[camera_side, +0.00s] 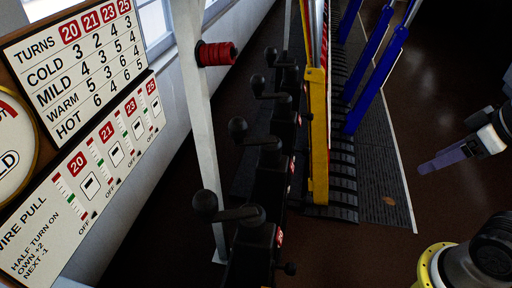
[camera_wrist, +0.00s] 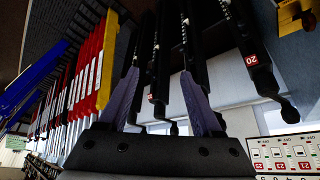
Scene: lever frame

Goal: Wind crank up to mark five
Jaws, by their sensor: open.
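Several black cranks with ball knobs stand in a row on black housings in the side view. The nearest crank (camera_side: 228,212) has its knob at the left end of its arm; another crank (camera_side: 256,140) stands behind it. Small red number tags mark the housings; one tag (camera_wrist: 252,60) reads 20 in the wrist view. I cannot tell which crank the task means, and no mark five is readable on a crank. My gripper (camera_side: 440,163) is at the right in the side view, apart from the cranks.
A turns board (camera_side: 78,62) and a wire pull board (camera_side: 95,185) hang at the left. A white post (camera_side: 195,110) carries a red spool (camera_side: 217,54). Yellow, red and blue levers (camera_side: 318,135) stand behind the cranks.

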